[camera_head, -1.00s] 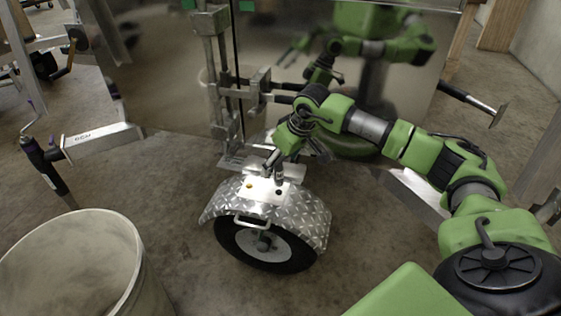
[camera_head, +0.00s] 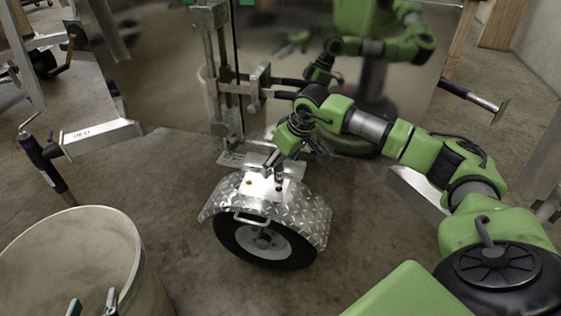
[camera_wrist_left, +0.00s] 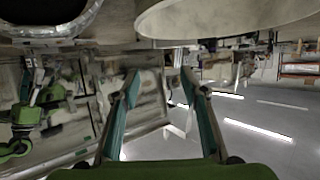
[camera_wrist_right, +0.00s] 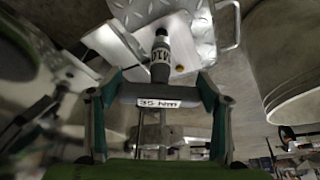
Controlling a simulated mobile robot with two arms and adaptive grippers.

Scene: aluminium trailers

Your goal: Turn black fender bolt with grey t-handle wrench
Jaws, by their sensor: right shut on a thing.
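My right gripper (camera_head: 272,162) is over the diamond-plate fender (camera_head: 314,215). In the right wrist view its fingers (camera_wrist_right: 157,92) are shut on the grey bar of the t-handle wrench (camera_wrist_right: 182,92), marked "35 Nm". The wrench shaft (camera_wrist_right: 160,52) runs to the white plate on the fender (camera_wrist_right: 200,22). It also shows upright in the head view (camera_head: 279,180). The black bolt is hidden at the socket end. A yellow-orange bolt (camera_wrist_right: 180,69) sits beside the shaft. My left gripper (camera_head: 92,303) is open and empty in front of the bucket.
The light bucket (camera_head: 70,245) stands at the lower left, close to my left gripper. The wheel (camera_head: 265,245) is under the fender. A shiny metal trailer wall (camera_head: 170,80) stands behind. A crank jack (camera_head: 45,165) is at the left. The floor between bucket and wheel is clear.

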